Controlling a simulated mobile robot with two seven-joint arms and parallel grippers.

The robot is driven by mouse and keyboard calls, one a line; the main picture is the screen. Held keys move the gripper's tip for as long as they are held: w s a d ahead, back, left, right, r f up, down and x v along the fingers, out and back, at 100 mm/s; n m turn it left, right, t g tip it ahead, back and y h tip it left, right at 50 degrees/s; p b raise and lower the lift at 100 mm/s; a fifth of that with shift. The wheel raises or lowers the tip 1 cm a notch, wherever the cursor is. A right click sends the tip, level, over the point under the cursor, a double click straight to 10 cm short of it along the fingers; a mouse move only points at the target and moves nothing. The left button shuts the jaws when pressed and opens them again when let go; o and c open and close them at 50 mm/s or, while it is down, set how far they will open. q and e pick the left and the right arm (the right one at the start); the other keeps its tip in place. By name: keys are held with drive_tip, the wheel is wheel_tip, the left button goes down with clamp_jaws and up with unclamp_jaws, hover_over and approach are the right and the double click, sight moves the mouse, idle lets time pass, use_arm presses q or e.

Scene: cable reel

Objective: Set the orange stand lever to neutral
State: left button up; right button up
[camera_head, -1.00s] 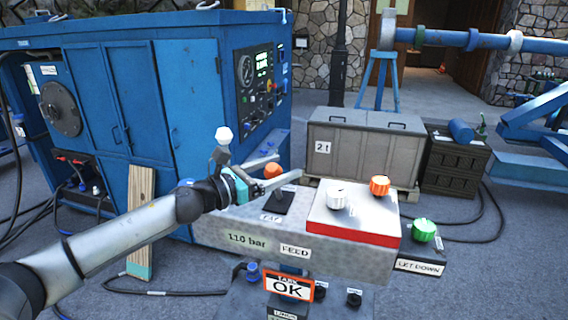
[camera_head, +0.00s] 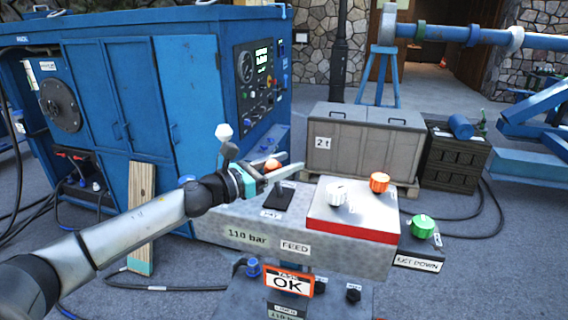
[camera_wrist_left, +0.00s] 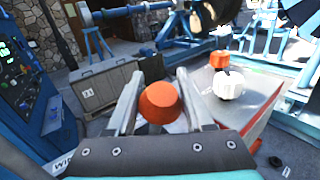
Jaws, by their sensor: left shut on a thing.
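The orange lever knob (camera_wrist_left: 160,102) sits between the two fingers of my left gripper (camera_wrist_left: 158,90) in the left wrist view. In the head view the orange knob (camera_head: 272,164) shows partly behind the fingers of my left gripper (camera_head: 280,172), above its black base plate (camera_head: 277,200) on the grey console (camera_head: 250,232). The gripper is shut on the knob. The lever's shaft is mostly hidden by the gripper. My right gripper is in no view.
A red and white box (camera_head: 352,218) with a white knob (camera_head: 336,194) and an orange knob (camera_head: 379,182) stands on the console's right part. A green knob (camera_head: 423,227) is further right. A blue cabinet (camera_head: 150,100) stands at left. A crate (camera_head: 362,150) is behind.

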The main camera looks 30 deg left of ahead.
use_arm(q)
clamp_jaws()
idle(0.3)
drive_tip(key=shift+w, duration=0.1)
drive_tip(key=w, duration=0.1)
drive_tip(key=w+b, duration=0.1)
drive_tip(key=w+a+b, duration=0.1)
drive_tip(key=w, duration=0.1)
drive_tip(key=shift+f, duration=0.3)
drive_tip(key=shift+o, duration=1.6)
unclamp_jaws()
drive_tip(key=shift+f, duration=0.1)
drive_tip(key=o, duration=0.3)
drive_tip(key=shift+a, duration=0.1)
drive_tip(key=shift+o, duration=0.4)
drive_tip(key=shift+r, duration=0.3)
